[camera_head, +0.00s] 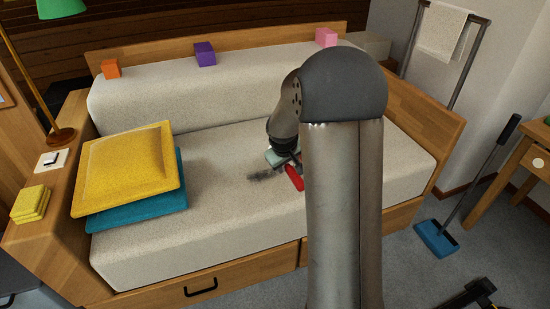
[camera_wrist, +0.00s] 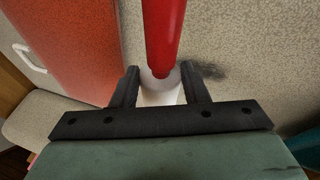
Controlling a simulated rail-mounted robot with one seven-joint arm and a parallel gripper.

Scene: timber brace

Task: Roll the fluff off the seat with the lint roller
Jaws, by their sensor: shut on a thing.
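The lint roller is mostly a red cylinder (camera_head: 294,177) in the head view, just below my gripper (camera_head: 283,158). In the wrist view, the red part (camera_wrist: 162,35) of the lint roller extends away from my gripper (camera_wrist: 160,90), and its pale end sits between the two black fingers. My gripper is shut on it. The fluff is a dark grey smudge (camera_head: 262,174) on the pale seat (camera_head: 235,210), just left of the roller. The fluff also shows in the wrist view (camera_wrist: 208,71), right of the roller. My arm hides the seat's right-hand middle.
A yellow cushion (camera_head: 125,168) on a teal cushion (camera_head: 150,208) covers the seat's left end. Orange (camera_head: 111,69), purple (camera_head: 205,54) and pink (camera_head: 326,37) blocks stand along the backrest. A lamp (camera_head: 40,80) stands on the left armrest.

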